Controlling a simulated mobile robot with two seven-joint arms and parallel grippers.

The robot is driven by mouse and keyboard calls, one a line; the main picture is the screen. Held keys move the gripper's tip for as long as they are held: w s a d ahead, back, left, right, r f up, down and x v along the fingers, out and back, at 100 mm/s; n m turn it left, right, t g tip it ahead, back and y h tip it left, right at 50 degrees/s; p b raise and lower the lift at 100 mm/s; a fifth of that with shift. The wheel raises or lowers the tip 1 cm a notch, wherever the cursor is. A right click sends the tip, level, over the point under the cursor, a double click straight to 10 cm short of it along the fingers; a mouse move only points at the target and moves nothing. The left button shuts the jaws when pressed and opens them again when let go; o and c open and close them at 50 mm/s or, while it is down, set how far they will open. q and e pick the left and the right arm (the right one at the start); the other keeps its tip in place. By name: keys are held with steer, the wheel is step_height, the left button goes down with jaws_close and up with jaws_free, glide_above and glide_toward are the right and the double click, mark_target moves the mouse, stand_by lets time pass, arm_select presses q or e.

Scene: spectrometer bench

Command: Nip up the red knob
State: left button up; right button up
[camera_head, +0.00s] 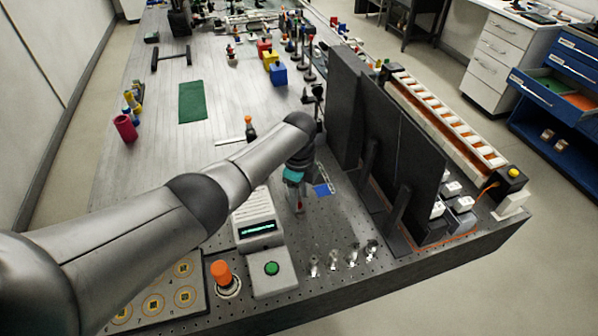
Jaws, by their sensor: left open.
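My left arm reaches in from the left across the bench. Its gripper (297,203) points down over the bench, just right of a white box with a lit display (258,222). The jaws are open. A small reddish thing (299,208) shows at the fingertips; it may be the red knob, but it is too small and too covered to tell, and I cannot tell whether the fingers touch it. An orange-topped knob (221,272) stands upright on a round base at the front left, apart from the gripper. My right gripper is not in view.
A tall black panel (345,105) stands close right of the gripper. A box with a green button (271,268) and several small clear glass pieces (351,256) sit in front. A blue patch (323,189) lies beside the gripper. The bench's left side is mostly clear around a green mat (192,102).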

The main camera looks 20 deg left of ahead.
arm_select(q)
step_height(320, 180, up, 14)
steer(key=p, duration=0.1)
steer(key=shift+p, duration=0.3)
steer(key=shift+s, duration=0.1)
stand_by(0.3)
